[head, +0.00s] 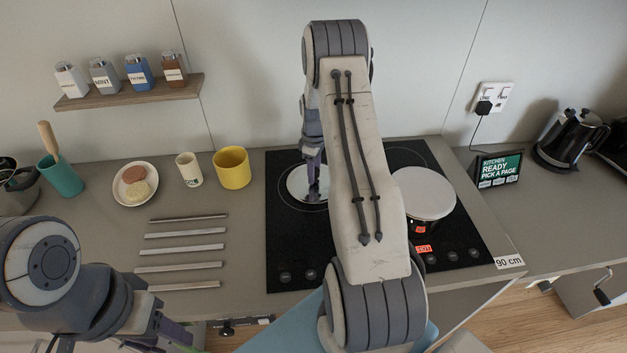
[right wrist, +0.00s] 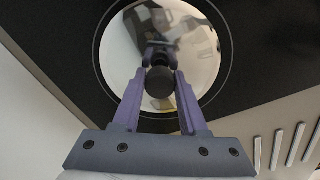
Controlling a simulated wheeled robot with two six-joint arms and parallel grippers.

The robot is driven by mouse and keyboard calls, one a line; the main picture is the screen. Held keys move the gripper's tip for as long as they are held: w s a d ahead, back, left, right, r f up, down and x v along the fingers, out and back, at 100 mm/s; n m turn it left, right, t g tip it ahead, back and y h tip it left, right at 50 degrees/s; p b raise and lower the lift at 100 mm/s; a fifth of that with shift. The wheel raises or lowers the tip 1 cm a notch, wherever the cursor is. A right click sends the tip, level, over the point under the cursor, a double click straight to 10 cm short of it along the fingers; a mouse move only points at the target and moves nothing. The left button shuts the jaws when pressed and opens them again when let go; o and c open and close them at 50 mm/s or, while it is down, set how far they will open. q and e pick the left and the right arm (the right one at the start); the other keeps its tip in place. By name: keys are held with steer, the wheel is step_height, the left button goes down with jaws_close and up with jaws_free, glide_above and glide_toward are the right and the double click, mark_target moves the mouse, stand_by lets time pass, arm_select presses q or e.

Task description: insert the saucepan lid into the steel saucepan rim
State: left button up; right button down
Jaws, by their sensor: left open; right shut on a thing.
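The saucepan lid, a shiny round disc (head: 298,190) with a dark knob (right wrist: 160,84), is over the left part of the black hob. My right gripper (head: 314,190) points down at it, and in the right wrist view its fingers (right wrist: 160,72) are shut on the knob. No separate steel saucepan rim shows around or under the disc, so I cannot tell whether the lid is seated or apart from it. A pale round-topped item (head: 425,192) stands on the hob's right side, partly behind my arm. My left gripper (head: 172,336) is open at the lower left, partly cut off.
Several metal bars (head: 184,249) lie left of the hob (head: 285,250). A yellow mug (head: 231,167), a small cup (head: 189,168) and a plate (head: 150,172) stand behind them. A small screen (head: 499,169) and a kettle (head: 570,140) are at right. My right arm hides the hob's middle.

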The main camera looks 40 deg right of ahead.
steer(key=shift+r+p, duration=1.45)
steer(key=shift+r, duration=0.85)
